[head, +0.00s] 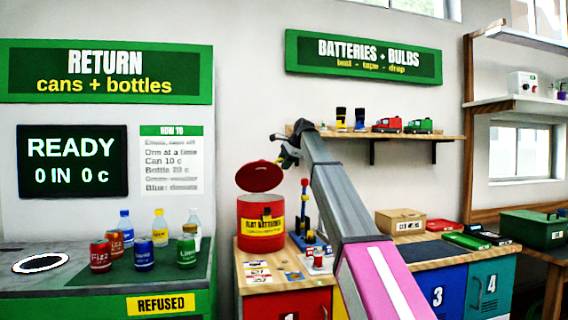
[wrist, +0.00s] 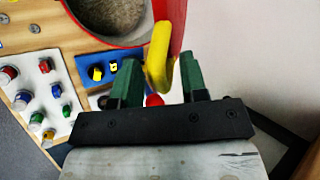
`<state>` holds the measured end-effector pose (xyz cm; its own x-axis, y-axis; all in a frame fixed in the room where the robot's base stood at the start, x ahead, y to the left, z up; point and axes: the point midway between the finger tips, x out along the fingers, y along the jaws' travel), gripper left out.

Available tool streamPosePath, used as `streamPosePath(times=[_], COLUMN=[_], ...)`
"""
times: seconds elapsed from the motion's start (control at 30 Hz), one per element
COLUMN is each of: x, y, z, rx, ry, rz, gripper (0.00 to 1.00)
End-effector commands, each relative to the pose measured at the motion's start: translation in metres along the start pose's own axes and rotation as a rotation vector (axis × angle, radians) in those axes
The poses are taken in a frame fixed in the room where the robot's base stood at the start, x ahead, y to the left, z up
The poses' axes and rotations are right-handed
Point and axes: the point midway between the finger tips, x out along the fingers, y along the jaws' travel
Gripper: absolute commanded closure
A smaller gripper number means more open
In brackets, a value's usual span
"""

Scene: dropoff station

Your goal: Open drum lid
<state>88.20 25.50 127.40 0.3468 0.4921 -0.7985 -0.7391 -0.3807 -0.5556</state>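The red drum (head: 261,222) with a yellow "flat batteries" label stands on the wooden counter. Its red lid (head: 260,176) is raised and tilted above the rim, with a gap between them. In the wrist view the drum's open mouth (wrist: 110,14) shows at the top, with the red lid (wrist: 178,25) to its right. A yellow handle (wrist: 160,58) on the lid extends between the green fingers of my gripper (wrist: 158,68). The fingers stand apart, with visible space on both sides of the handle. In the head view my gripper (head: 289,153) is beside the lid's right edge.
A blue stand (head: 306,240) with coloured parts is right of the drum. A white board with several bulbs or batteries (wrist: 40,90) lies on the counter. A cardboard box (head: 400,221) sits further right. A wall shelf (head: 455,137) holds toys behind my arm.

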Motion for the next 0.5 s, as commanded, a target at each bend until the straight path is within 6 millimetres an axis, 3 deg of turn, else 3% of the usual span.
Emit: streamPosePath(times=[0.3,0.5], x=[-0.004,-0.029], y=[-0.001,-0.001], z=[0.0,0.0], rx=[-0.002,-0.002], ry=[0.001,0.002], rz=[-0.005,-0.006], gripper=[0.61,0.61])
